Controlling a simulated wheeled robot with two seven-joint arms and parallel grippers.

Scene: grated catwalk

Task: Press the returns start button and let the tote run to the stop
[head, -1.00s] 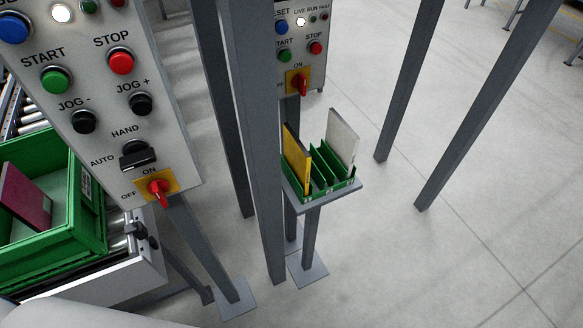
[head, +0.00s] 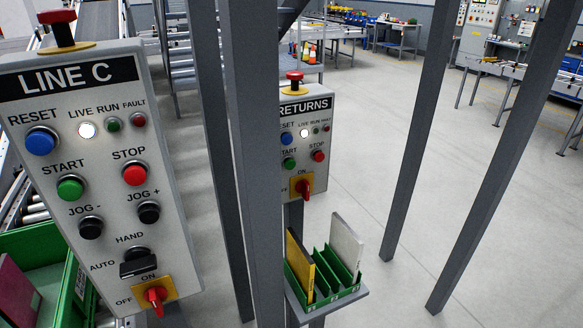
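The grey RETURNS panel (head: 306,145) stands behind the steel posts in the middle of the head view. Its green start button (head: 289,163) is partly beside a post, with a red stop button (head: 318,156) to its right. Its live lamp (head: 304,132) is lit white; the run lamp looks dark. A green tote (head: 45,240) with a dark red flat item (head: 17,292) inside sits at the lower left, cut off by the frame. Whether this is the returns tote cannot be told. Neither gripper is in view.
The nearer LINE C panel (head: 105,185) has its own green start button (head: 70,188). Grey posts (head: 250,150) stand between me and the RETURNS panel. A shelf below it holds a green rack (head: 322,285) with yellow and white binders. Open floor lies right.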

